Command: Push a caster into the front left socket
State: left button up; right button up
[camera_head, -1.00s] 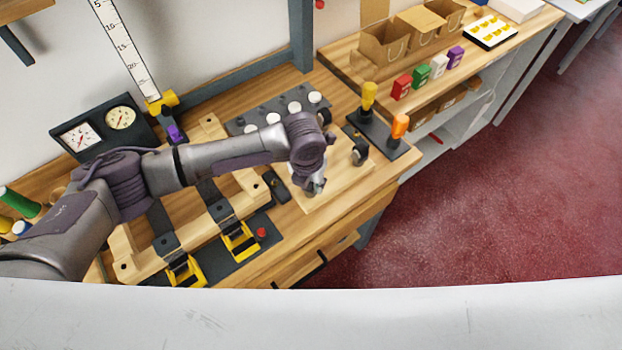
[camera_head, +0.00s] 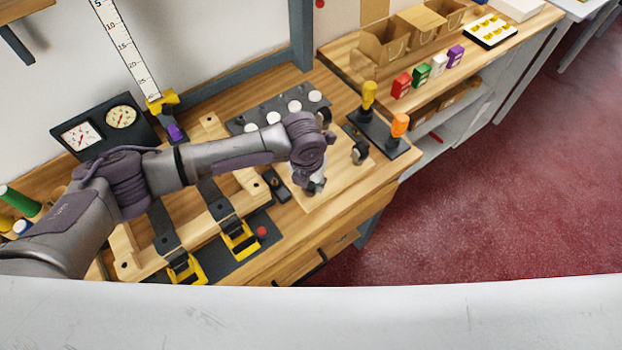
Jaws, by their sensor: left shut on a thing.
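A light wooden board (camera_head: 344,188) lies on the workbench, right of centre. A dark caster (camera_head: 360,152) stands upright at its right side, and another dark caster (camera_head: 325,117) shows at its far side, partly behind my arm. My left gripper (camera_head: 314,187) points down over the board's front left part. It is shut on a caster, which is mostly hidden by the fingers and wrist. The front left socket is hidden beneath the gripper, so I cannot tell whether the caster touches it. My right gripper is out of view.
A grey tray (camera_head: 256,113) with several white discs lies behind my arm. Yellow and orange-handled tools (camera_head: 385,138) stand in a dark rack at the right. Yellow-buckled straps (camera_head: 238,238) cross a wooden frame on the left. Paper bags (camera_head: 385,45) stand on the back counter.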

pick_arm(q)
jog(key=shift+f, duration=0.25)
jog(key=o, duration=1.5)
jog(key=shift+o, duration=0.2)
notch_tip(320, 180, up, 6)
jog(key=p, duration=0.5)
jog(key=shift+r+p, duration=0.1)
jog(key=shift+p, duration=0.2)
